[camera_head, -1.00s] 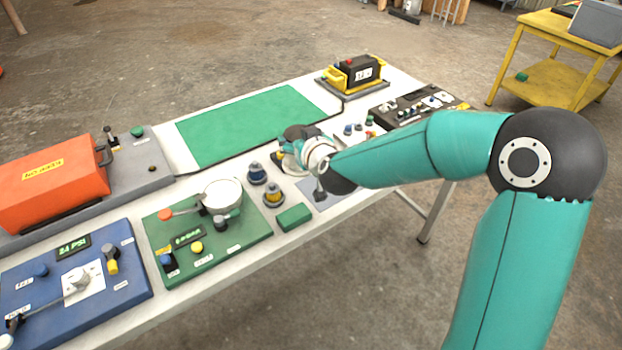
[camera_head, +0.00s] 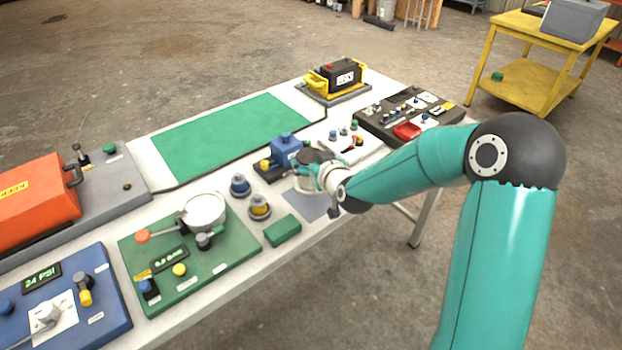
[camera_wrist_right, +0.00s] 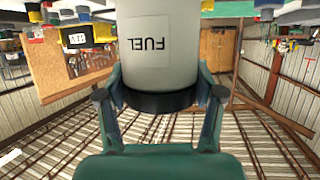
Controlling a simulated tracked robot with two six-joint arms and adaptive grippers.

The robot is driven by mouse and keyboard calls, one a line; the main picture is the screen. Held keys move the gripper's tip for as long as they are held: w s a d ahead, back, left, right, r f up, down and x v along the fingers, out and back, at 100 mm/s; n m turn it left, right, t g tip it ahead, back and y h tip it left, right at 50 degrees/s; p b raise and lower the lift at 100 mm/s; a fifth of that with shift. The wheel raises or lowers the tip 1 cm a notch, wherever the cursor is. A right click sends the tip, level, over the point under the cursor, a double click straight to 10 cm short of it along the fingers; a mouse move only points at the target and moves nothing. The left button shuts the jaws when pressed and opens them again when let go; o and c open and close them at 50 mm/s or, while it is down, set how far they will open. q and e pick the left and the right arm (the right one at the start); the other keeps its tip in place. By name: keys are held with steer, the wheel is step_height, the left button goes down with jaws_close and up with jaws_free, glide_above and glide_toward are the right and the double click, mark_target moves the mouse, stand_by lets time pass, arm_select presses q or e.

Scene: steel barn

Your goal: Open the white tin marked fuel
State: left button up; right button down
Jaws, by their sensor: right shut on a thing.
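The white tin (camera_wrist_right: 157,45) fills the upper middle of the right wrist view, with its FUEL label upside down in that picture. Its black lid (camera_wrist_right: 160,101) is on the side facing my gripper. My right gripper (camera_wrist_right: 160,96) has a finger on each side of the lid and is shut on it. In the head view the right gripper (camera_head: 318,166) is over the table's right half, and it and my wrist hide most of the tin (camera_head: 305,186). I cannot tell whether the lid is loose. My left gripper is not in view.
A blue device (camera_head: 286,147) stands just behind the gripper. A green block (camera_head: 282,230) and blue and yellow knobbed pieces (camera_head: 260,207) are to its left. A green panel with a white pot (camera_head: 205,210) lies further left. The green mat (camera_head: 225,135) is bare.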

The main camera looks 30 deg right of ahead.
steer(key=shift+f, duration=2.6)
steer(key=shift+c, duration=0.8)
jaws_free()
steer(key=shift+s+a+r, duration=0.1)
steer(key=shift+s+r, duration=0.05)
steer(key=shift+s, duration=0.2)
steer(key=b+v, duration=0.1)
steer(key=v, duration=1)
steer(key=shift+s+b, duration=0.15)
steer(key=shift+b, duration=0.2)
